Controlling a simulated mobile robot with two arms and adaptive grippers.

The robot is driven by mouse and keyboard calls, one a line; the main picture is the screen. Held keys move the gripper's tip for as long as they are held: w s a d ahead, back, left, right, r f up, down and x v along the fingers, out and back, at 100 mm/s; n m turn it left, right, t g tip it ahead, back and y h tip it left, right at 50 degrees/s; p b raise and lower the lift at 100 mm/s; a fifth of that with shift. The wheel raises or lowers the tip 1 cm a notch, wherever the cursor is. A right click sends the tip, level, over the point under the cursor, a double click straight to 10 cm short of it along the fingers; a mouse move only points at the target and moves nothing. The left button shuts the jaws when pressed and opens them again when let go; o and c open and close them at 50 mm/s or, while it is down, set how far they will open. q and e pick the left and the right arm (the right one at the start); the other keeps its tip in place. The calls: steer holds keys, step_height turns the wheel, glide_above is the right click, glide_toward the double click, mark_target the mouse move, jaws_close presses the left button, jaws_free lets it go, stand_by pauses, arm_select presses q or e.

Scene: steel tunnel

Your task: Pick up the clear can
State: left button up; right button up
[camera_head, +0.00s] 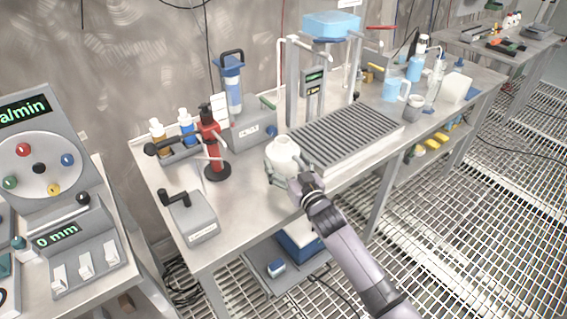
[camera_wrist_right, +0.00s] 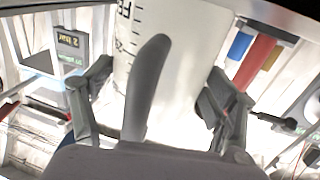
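The clear can (camera_head: 284,150) is a whitish, cloudy vessel with a narrow neck, upright near the front edge of the steel table. My right gripper (camera_head: 290,178) reaches it from the front, with its fingers around the can's lower body. In the right wrist view the can (camera_wrist_right: 190,60) shows dark scale marks and letters. It fills the space between the fingers of the right gripper (camera_wrist_right: 160,95), which appear to press on both sides. A grey bar crosses in front of it there. The can's base is hidden, so I cannot tell whether it touches the table. My left gripper is out of view.
A ribbed grey rack (camera_head: 345,138) stands close right of the can. A red pump bottle (camera_head: 212,145) and a grey box with a handle (camera_head: 193,218) are to the left. A blue-topped filter (camera_head: 231,82) stands behind. A control panel (camera_head: 40,150) is far left.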

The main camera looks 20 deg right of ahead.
steer(key=c, duration=0.8)
steer(key=shift+o, duration=0.2)
steer(key=shift+r, duration=0.1)
